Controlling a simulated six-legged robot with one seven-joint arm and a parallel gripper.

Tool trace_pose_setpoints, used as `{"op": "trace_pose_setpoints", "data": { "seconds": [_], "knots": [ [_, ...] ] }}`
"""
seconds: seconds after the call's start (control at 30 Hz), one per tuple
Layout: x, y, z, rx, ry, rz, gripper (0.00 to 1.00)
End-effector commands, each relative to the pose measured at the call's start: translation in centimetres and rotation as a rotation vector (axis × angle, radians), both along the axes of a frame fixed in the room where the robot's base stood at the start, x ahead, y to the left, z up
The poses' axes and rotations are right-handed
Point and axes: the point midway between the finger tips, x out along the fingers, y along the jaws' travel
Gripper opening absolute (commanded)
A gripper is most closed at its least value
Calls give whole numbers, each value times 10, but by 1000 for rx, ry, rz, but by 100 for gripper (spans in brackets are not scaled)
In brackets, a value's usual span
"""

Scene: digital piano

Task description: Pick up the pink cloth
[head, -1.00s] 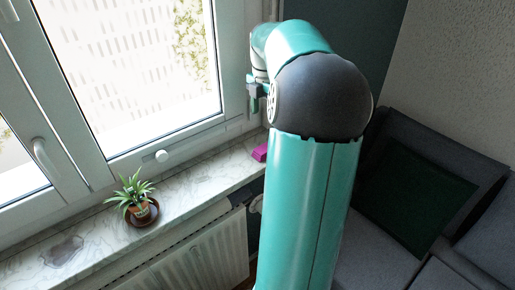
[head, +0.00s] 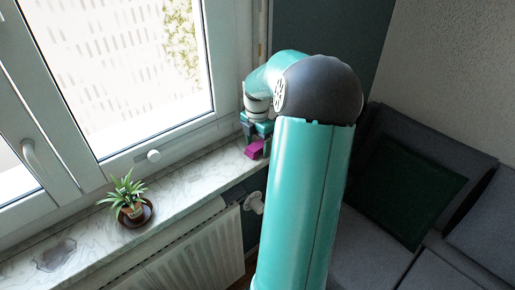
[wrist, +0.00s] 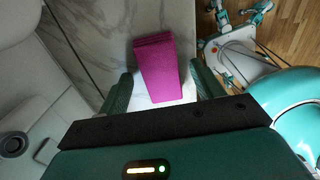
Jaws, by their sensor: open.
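The pink cloth (head: 254,149) is a small folded magenta block. It lies on the marble windowsill at its right end, beside my arm. In the wrist view the cloth (wrist: 160,70) lies on the pale marble, ahead of and between the two fingers. My gripper (wrist: 160,88) is open, with one finger on each side of the cloth's near end; I cannot tell how high it is above the sill. In the head view my gripper (head: 255,137) points down at the cloth and partly hides it.
The marble windowsill (head: 185,185) runs along the window (head: 110,70). A potted plant (head: 129,200) stands on it to the left, with clear sill between. A radiator (head: 185,255) is below. A dark sofa (head: 390,245) with a green cushion (head: 410,190) stands at the right.

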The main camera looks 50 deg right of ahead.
Motion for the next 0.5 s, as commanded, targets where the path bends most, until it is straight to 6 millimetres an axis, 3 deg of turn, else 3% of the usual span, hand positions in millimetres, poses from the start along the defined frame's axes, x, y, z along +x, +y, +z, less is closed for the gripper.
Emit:
{"op": "trace_pose_setpoints", "data": {
  "seconds": [0.23,0.4,0.5],
  "knots": [
    [0,0,-2,-1,-1,-1,66],
    [0,0,-2,-1,-1,-1,33],
    [0,0,-2,-1,-1,-1,19]
  ]
}}
